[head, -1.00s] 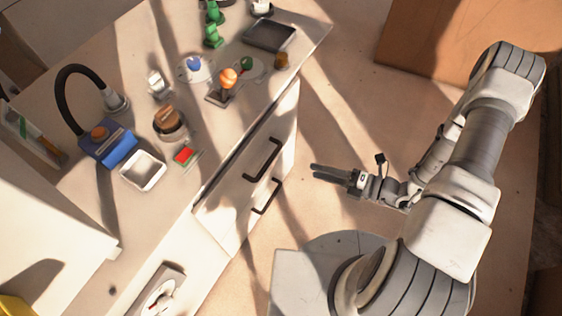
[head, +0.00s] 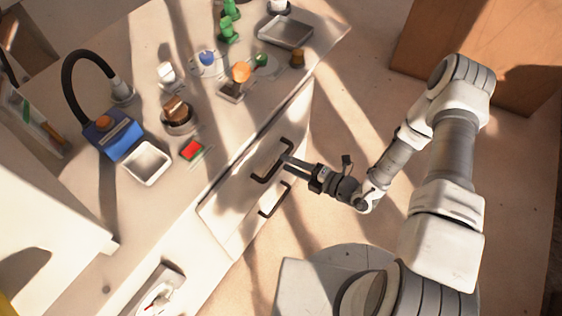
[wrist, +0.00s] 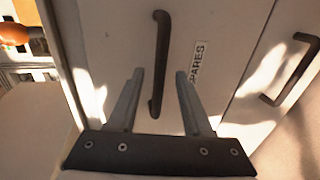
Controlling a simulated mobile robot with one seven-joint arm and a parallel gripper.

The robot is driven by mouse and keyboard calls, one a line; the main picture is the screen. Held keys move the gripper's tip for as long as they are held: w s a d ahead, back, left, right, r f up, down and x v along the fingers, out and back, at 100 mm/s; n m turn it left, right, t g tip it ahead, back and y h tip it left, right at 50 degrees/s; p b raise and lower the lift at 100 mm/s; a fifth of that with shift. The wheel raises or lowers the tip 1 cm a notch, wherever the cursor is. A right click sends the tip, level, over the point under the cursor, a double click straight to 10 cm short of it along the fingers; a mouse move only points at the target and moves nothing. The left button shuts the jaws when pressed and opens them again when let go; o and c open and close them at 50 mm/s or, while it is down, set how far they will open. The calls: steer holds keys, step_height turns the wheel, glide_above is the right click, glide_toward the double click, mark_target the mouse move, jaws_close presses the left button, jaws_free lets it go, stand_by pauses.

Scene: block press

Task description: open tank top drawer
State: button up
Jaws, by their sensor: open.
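The upper drawer front (head: 235,190) is pale and appears closed in the cabinet under the counter. Its dark bar handle (head: 271,173) also shows in the wrist view (wrist: 161,45), beside a label (wrist: 198,62) that seems to read "SPARES". My gripper (head: 287,160) is at this handle with its jaws open. In the wrist view my gripper's fingers (wrist: 159,75) lie on either side of the handle bar. I cannot tell whether they touch it. A second dark handle (head: 280,203) sits on the lower drawer front and also shows at right in the wrist view (wrist: 292,72).
The counter (head: 215,130) above holds a blue device (head: 112,138), a white tray (head: 147,163), a red button (head: 191,150) and an orange-topped lever (head: 240,72). A brown wooden panel (head: 480,45) stands at the back right. The floor (head: 350,120) before the drawers is open.

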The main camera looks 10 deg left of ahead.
mark_target(281, 161)
steer(key=shift+x, duration=1.7)
jaws_close()
